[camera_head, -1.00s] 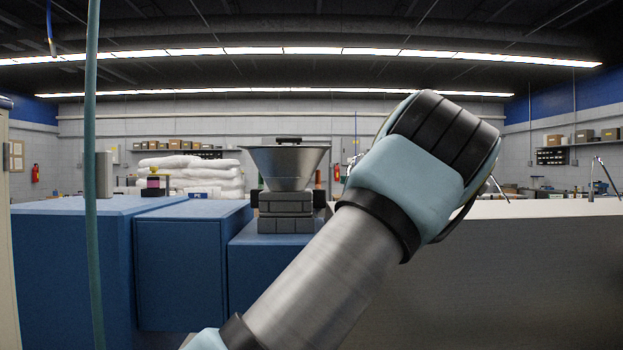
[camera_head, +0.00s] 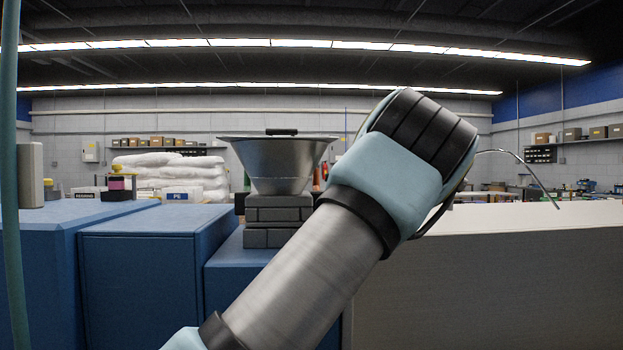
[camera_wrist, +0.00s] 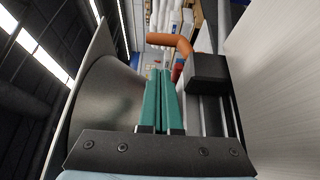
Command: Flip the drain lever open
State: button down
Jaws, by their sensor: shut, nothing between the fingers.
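The metal hopper (camera_head: 275,165) stands on a grey block base (camera_head: 279,215) on the blue machine, left of my arm in the head view. In the wrist view its grey cone (camera_wrist: 105,95) fills the left side. An orange bent piece (camera_wrist: 172,42) shows beyond my fingers, near a black block (camera_wrist: 207,73); I cannot tell for sure if it is the drain lever. My gripper (camera_wrist: 160,72) has its teal fingers together, with nothing between them. It is beside the hopper cone, apart from the orange piece. My arm hides the gripper in the head view.
Blue machine housings (camera_head: 140,260) stand at left. A long pale counter (camera_head: 520,215) runs along the right, its pale side (camera_wrist: 275,80) close to my gripper in the wrist view. White sacks (camera_head: 170,168) lie behind. A green hose (camera_head: 10,200) hangs at the left edge.

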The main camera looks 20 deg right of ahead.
aim_at(318, 176)
jog(key=p+x, duration=0.5)
jog(key=x, duration=0.4)
jog(key=shift+r, duration=0.1)
jog(key=shift+w+a, duration=0.15)
jog(key=shift+w, duration=0.3)
jog(key=shift+f+b, duration=0.25)
jog(key=shift+b, duration=0.15)
jog(key=shift+s+d+m+t+b, duration=0.15)
jog(key=shift+d+m+t+b, duration=0.65)
jog(key=shift+b, duration=0.9)
jog(key=shift+s+d+m+t+b, duration=0.15)
jog(key=shift+d+m+b, duration=0.15)
jog(key=shift+m, duration=0.4)
jog(key=shift+w+d+m+t+b, duration=0.1)
jog(key=shift+d+m+t+b, duration=0.1)
jog(key=shift+m+b, duration=0.35)
jog(key=shift+s+d, duration=0.1)
jog(key=shift+d, duration=0.3)
